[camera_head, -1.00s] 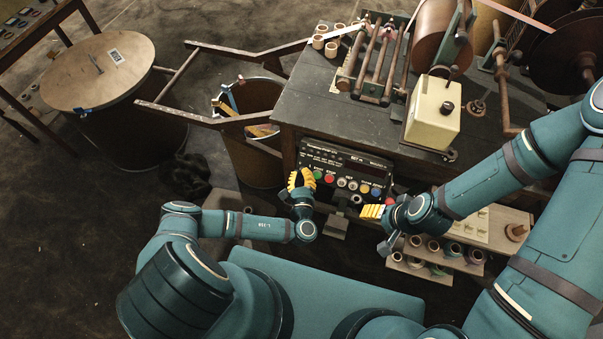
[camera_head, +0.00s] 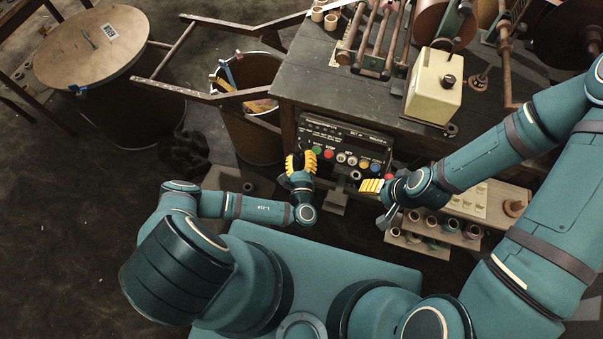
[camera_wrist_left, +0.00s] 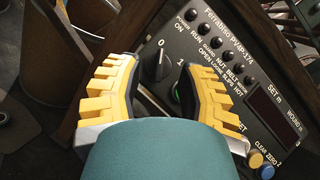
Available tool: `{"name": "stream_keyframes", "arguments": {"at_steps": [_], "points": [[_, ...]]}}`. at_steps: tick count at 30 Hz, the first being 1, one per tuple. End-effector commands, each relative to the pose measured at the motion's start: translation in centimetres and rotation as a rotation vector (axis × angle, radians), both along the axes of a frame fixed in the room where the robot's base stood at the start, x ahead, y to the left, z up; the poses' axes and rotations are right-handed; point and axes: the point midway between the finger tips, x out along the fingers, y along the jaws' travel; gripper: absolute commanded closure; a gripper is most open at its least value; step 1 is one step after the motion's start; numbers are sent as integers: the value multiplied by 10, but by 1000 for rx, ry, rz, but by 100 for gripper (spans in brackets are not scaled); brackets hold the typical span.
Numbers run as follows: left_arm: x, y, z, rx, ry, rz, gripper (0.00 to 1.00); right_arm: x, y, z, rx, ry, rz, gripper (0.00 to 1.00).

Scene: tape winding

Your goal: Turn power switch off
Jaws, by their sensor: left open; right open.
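The power switch (camera_wrist_left: 154,66) is a dark rotary knob with 0 and 1 marks on the black control panel (camera_wrist_left: 228,50); I cannot tell for sure which mark it points to. The panel also shows in the head view (camera_head: 345,135). My left gripper (camera_wrist_left: 160,68) is open, its yellow fingers on either side of the knob in the picture. I see no clear contact. In the head view my left gripper (camera_head: 301,161) hides the knob at the panel's left end. My right gripper (camera_head: 371,186) is open and empty in front of the panel's right side.
A green button (camera_wrist_left: 177,94) sits by the left gripper's right finger. Several coloured buttons (camera_head: 345,158) line the panel's lower edge. A rack of rolls (camera_head: 432,232) stands below my right gripper. The workbench (camera_head: 310,85) is above the panel; a bin (camera_head: 245,135) stands left.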

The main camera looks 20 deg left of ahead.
Motion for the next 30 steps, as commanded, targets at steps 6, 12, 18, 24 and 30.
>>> {"name": "stream_keyframes", "arguments": {"at_steps": [6,12,18,24,30], "points": [[-44,-16,1,-1,0,-6,62,0,0,0,0,0,0,39],[-73,-26,1,0,-1,-5,62,0,0,0,0,0,0,39],[-86,-28,1,0,-1,-2,62,0,0,0,0,0,0,39],[-87,-28,1,0,-1,0,62,0,0,0,0,0,0,39],[-87,-28,1,0,-1,0,62,0,0,0,0,0,0,39]]}}
